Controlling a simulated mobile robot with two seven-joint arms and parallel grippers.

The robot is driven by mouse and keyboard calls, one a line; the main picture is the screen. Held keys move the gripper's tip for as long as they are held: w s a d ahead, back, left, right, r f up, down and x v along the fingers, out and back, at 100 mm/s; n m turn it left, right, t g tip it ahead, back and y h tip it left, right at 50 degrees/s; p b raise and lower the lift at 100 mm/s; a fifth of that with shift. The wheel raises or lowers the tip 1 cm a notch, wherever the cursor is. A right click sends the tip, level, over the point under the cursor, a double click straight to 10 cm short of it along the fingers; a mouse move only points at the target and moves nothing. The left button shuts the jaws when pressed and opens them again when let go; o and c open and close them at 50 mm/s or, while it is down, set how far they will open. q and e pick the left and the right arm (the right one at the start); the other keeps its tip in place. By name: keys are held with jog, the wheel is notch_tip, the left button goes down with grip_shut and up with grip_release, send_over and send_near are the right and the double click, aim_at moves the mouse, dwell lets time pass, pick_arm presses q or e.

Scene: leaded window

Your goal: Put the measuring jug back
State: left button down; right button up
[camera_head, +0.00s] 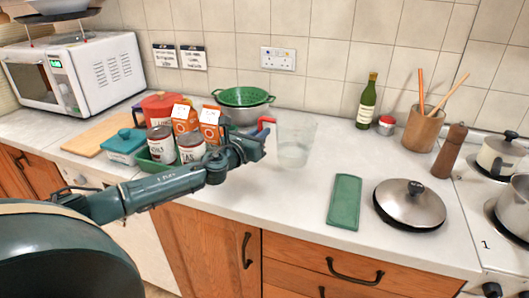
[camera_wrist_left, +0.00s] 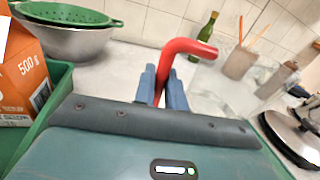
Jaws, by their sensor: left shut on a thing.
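The clear measuring jug (camera_head: 297,142) is upright over the middle of the worktop, with its red handle (camera_head: 266,122) on its left side. In the left wrist view the red handle (camera_wrist_left: 188,50) rises between the two blue-grey fingers. My left gripper (camera_head: 262,142) is shut on this handle, to the left of the jug body. The jug's clear body is faint in the wrist view. I cannot tell whether its base touches the worktop. My right gripper is not in view.
A green mat (camera_head: 345,201) lies bare in front, left of a lidded pan (camera_head: 410,203). Cartons (camera_head: 209,127), tins (camera_head: 161,143) and a green colander (camera_head: 242,97) in a bowl stand left. A bottle (camera_head: 367,103) and utensil pot (camera_head: 424,129) stand behind right. Worktop around the mat is clear.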

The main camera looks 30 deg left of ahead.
pick_arm(q)
notch_tip(320, 180, down, 3)
jog(key=shift+f+b, duration=0.15)
jog(key=shift+b, duration=0.55)
jog(key=shift+f, duration=0.5)
jog(key=c, duration=1.5)
grip_release()
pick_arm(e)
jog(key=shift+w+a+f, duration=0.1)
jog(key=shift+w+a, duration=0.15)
pick_arm(q)
jog(key=shift+o, duration=0.2)
